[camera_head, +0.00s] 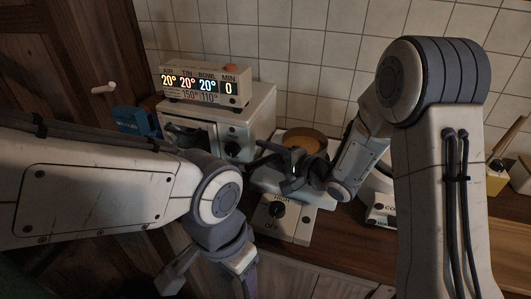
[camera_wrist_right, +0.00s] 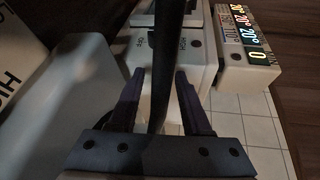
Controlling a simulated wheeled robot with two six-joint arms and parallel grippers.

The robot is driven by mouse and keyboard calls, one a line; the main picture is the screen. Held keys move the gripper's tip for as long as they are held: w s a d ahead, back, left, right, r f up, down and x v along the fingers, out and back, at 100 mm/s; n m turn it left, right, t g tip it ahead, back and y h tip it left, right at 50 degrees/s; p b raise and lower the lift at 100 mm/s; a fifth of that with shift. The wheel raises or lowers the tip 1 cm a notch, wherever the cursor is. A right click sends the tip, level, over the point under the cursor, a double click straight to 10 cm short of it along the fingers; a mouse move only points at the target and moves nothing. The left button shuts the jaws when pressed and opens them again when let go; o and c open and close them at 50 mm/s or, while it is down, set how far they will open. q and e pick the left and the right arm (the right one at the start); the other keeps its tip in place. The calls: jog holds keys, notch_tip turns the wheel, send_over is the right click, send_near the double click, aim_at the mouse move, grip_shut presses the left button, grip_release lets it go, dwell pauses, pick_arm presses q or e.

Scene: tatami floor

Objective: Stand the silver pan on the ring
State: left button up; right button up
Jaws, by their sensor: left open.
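A round pan (camera_head: 307,140) with a tan-looking inside is in the head view, partly behind my right gripper. It is over the back of the white cooker unit (camera_head: 299,226), whose ring I cannot make out; I cannot tell whether the pan touches it. My right gripper (camera_head: 285,160) is in front of the pan. In the right wrist view, a dark bar like a handle (camera_wrist_right: 168,45) runs between the parted fingers (camera_wrist_right: 160,75), with a gap at the left finger. My left gripper (camera_head: 212,279) is open and empty, low in front of the counter.
A white oven-like box (camera_head: 236,128) stands left of the cooker, with a lit display unit (camera_head: 205,84) on top. A blue box (camera_head: 136,120) is further left. A labelled white box (camera_head: 381,209) and a yellow block (camera_head: 496,177) are on the right. The tiled wall is behind.

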jog(key=shift+r, duration=0.15)
